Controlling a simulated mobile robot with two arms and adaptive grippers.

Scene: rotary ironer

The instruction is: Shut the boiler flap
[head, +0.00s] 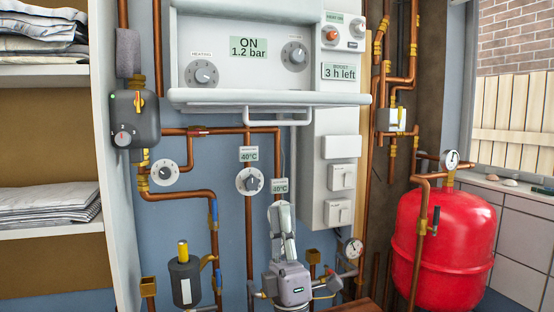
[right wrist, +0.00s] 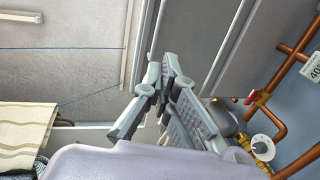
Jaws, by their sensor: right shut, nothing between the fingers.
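The white boiler (head: 240,20) hangs on the blue wall, its control panel with two dials and a display reading "ON 1.2 bar" uncovered. Its flap (head: 270,97) is folded down below the panel and juts out like a shelf, a bar handle (head: 278,121) under its front edge. My left gripper is not in view.
Copper pipes with valves and dials (head: 249,181) run down the wall around my right gripper. A red tank (head: 440,245) with a gauge stands at right. Shelves (head: 50,232) with folded linen are at left. White switch boxes (head: 341,177) sit right of the gripper.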

